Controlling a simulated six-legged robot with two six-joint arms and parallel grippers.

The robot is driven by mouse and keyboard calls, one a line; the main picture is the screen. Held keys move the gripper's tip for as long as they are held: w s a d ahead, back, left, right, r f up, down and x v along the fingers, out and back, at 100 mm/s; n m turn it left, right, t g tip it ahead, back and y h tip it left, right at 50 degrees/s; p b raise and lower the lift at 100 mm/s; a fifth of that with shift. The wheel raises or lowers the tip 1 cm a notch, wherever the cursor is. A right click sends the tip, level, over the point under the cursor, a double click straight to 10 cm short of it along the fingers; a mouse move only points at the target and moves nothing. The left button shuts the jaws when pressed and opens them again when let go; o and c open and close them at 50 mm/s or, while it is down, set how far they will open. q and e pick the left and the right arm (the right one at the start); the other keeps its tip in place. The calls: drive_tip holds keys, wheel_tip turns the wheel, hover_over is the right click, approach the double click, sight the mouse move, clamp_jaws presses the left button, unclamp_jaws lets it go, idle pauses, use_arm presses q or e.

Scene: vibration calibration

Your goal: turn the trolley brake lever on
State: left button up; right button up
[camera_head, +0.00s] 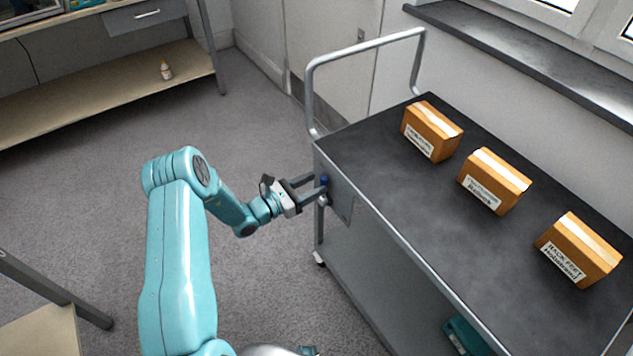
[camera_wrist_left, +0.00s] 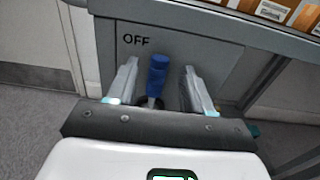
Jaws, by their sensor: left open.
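The trolley (camera_head: 400,250) stands at the right, with a dark top and a grey side panel. Its brake lever (camera_head: 324,182) has a blue handle and sits on the end panel near the top corner. In the left wrist view the blue lever (camera_wrist_left: 157,75) points up, beside the printed word "OFF" on the panel. My left gripper (camera_head: 314,189) is open, with one finger on each side of the lever; its fingers (camera_wrist_left: 160,85) appear apart from the handle. The lever's base is partly hidden behind the gripper body. My right gripper is not in view.
Several cardboard boxes, one of them (camera_head: 432,131) near the handle end, stand on the trolley top. A metal push handle (camera_head: 365,46) rises at the trolley's far end. A shelf unit (camera_head: 110,90) stands at the back left. The grey floor (camera_head: 100,200) between is clear.

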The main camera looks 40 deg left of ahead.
use_arm(q)
drive_tip(key=shift+x, duration=0.9)
clamp_jaws()
